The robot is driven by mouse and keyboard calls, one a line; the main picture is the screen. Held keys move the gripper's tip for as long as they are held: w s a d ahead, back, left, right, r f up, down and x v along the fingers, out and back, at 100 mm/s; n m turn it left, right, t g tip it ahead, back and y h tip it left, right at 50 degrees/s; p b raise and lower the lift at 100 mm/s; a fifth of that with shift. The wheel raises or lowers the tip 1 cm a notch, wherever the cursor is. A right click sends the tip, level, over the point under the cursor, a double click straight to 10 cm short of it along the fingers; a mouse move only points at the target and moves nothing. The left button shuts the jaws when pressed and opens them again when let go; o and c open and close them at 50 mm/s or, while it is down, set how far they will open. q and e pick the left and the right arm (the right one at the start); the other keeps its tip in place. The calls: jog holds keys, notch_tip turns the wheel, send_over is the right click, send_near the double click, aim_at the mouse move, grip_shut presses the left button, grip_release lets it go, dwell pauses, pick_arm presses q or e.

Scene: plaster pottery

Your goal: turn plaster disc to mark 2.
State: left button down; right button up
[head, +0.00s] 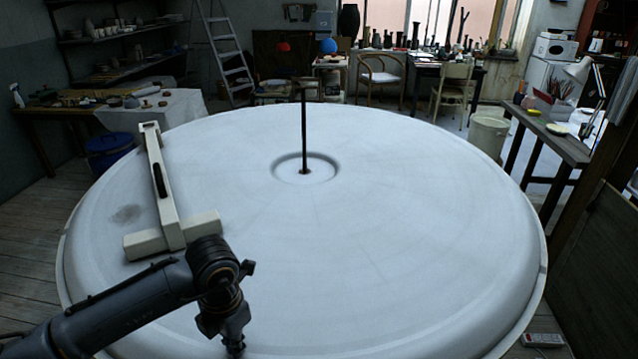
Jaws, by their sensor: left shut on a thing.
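The large white plaster disc (400,240) fills the middle of the head view. A thin dark upright rod (304,130) stands in the round hollow at its centre. Faint lines run across the top, and a grey smudge is at the left; I cannot make out a numbered mark. My left gripper (234,346) points down at the near part of the disc, left of the middle. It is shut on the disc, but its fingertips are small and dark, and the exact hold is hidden. My right gripper is not in view.
A pale T-shaped tool (165,200) lies on the left of the disc, close to my left arm. A cloth-covered table (180,108) and a blue bin (108,150) stand at the left. A workbench (560,138) and a pale bucket (488,135) are at the right.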

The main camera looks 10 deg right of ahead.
aim_at(281, 357)
pick_arm(q)
jog(key=d, duration=0.1)
jog(key=s+d, duration=0.1)
jog(key=d, duration=0.1)
jog(key=s+d, duration=0.1)
jog(key=shift+d+f+b, duration=0.3)
jog(key=shift+f, duration=0.1)
jog(key=shift+s+d+b, duration=0.15)
jog(key=shift+d, duration=0.65)
jog(key=shift+s+d+b, duration=0.15)
jog(key=shift+d, duration=0.95)
jog(key=shift+a, duration=0.1)
